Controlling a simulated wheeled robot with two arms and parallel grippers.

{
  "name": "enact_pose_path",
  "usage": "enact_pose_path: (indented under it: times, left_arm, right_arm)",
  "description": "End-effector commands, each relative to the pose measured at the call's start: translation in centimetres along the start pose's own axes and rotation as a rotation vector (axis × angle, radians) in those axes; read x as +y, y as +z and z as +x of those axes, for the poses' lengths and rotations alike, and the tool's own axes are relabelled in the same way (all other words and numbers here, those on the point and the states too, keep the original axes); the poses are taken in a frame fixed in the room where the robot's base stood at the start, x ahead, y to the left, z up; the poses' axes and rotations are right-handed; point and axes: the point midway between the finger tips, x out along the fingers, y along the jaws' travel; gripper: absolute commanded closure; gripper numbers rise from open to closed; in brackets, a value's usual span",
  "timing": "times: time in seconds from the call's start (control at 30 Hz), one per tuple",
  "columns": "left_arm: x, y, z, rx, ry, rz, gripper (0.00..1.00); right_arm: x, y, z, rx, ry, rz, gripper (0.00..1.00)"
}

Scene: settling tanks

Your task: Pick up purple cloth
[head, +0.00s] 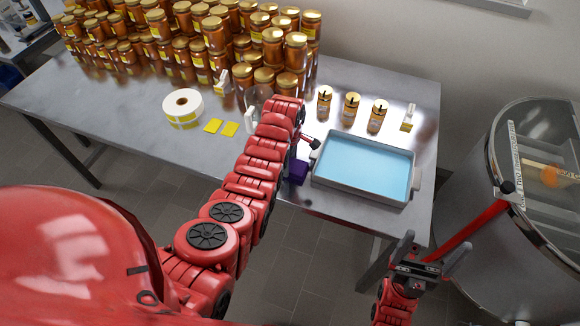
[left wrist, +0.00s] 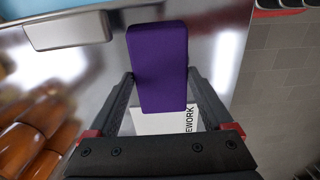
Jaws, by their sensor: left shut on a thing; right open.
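The purple cloth is a folded, block-shaped pad (head: 299,172) at the front of the metal table, just left of the blue-filled tray. My left gripper (head: 301,153) reaches over the table from the left and is at the cloth; my arm hides part of it. In the left wrist view the cloth (left wrist: 158,60) sits between the two fingers, which are shut on its sides. I cannot tell whether it touches the table. My right gripper (head: 428,262) is open and empty, in front of the table's right front corner.
The grey tray (head: 360,198) with a blue surface stands right of the cloth. Several jars (head: 352,107) stand behind it. A label roll (head: 183,106) and yellow cards (head: 213,126) lie left. A white card lettered "EWORK" (left wrist: 165,123) lies below the cloth. A steel drum (head: 520,210) stands right.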

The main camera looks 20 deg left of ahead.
Motion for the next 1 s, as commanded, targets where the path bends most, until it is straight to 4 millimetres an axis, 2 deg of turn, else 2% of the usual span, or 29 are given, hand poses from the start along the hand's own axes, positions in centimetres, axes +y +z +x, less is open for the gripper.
enact_pose_path:
  times: [0.03, 0.13, 0.57, 0.77, 0.9, 1.0]
  left_arm:
    - [0.0, 0.0, 0.0, 0.000, 0.000, 0.000, 0.63]
    - [0.0, 0.0, 0.0, 0.000, 0.000, 0.000, 0.80]
    - [0.0, 0.0, -0.8, 0.000, -0.001, 0.000, 0.80]
    - [0.1, 0.0, -2.7, 0.001, 0.004, 0.000, 0.80]
    - [0.1, 0.0, -4.8, 0.001, 0.005, 0.000, 0.80]
    - [0.2, 0.0, -7.3, 0.000, 0.008, 0.001, 0.80]
  right_arm:
    - [0.0, 0.0, 0.0, 0.000, 0.000, 0.000, 0.00]
    - [0.0, 0.0, 0.0, 0.000, 0.000, 0.000, 0.00]
    - [0.0, 0.1, -0.6, 0.000, 0.000, 0.000, 0.00]
    - [-0.1, 0.3, -1.6, 0.000, 0.000, 0.000, 0.00]
    - [-0.1, 0.5, -2.6, 0.000, 0.000, 0.000, 0.00]
    - [-0.1, 0.5, -2.6, 0.000, 0.000, 0.000, 0.00]
